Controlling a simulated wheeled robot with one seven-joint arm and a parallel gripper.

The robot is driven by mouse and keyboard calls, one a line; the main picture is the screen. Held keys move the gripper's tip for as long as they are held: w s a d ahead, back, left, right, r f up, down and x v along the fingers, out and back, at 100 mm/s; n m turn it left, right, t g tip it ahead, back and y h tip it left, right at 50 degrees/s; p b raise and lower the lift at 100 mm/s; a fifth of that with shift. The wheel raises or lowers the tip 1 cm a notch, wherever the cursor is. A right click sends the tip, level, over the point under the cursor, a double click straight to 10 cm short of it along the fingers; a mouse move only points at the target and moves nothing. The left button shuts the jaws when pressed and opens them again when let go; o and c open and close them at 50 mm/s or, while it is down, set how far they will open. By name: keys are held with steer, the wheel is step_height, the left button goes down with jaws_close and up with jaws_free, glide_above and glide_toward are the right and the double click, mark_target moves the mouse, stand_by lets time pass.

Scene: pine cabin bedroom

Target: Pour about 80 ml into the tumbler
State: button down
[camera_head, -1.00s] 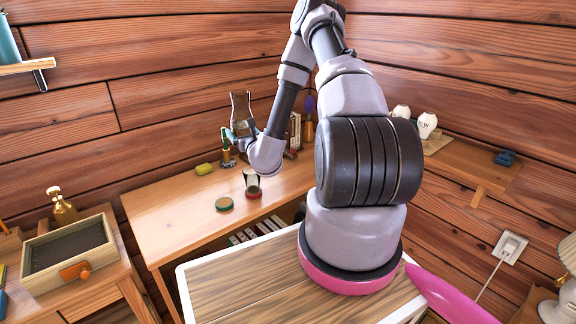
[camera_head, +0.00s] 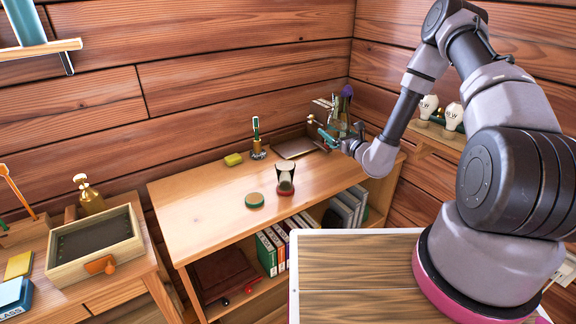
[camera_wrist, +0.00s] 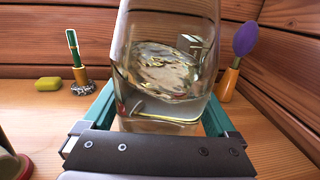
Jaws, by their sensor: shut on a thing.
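My gripper (camera_head: 328,133) is shut on a clear glass vessel (camera_wrist: 125,60), its green fingers on either side of it in the wrist view. The vessel is roughly upright and holds a pale, clear liquid (camera_wrist: 160,80). In the head view it is hard to make out against the items behind it. A small tumbler (camera_head: 285,172) with a dark, pale-streaked look stands on a red base on the desk, left of my gripper and apart from it. Whether it holds liquid cannot be told.
A yellow-green block (camera_head: 233,159), a pen in a stand (camera_head: 257,140) and a flat tray (camera_head: 294,147) lie behind. A purple-headed utensil (camera_wrist: 243,45) stands right. The desk's left front is clear.

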steer(key=s+a+f+n+g+y, duration=0.1)
steer(key=a+f+n+g+y, duration=0.1)
steer(key=a, duration=0.2)
steer(key=s+a+f+n+g+y, duration=0.1)
steer(key=a+f+n+g+y, duration=0.1)
steer(key=a+f, duration=0.1)
steer(key=s+a+f+n+g+y, duration=0.1)
steer(key=s+a+f+g+y, duration=0.1)
steer(key=a+f, duration=0.1)
steer(key=shift+a+n+y, duration=0.4)
steer(key=shift+a, duration=0.4)
steer(key=shift+d+r, duration=0.1)
steer(key=shift+d, duration=0.05)
steer(key=shift+n, duration=0.3)
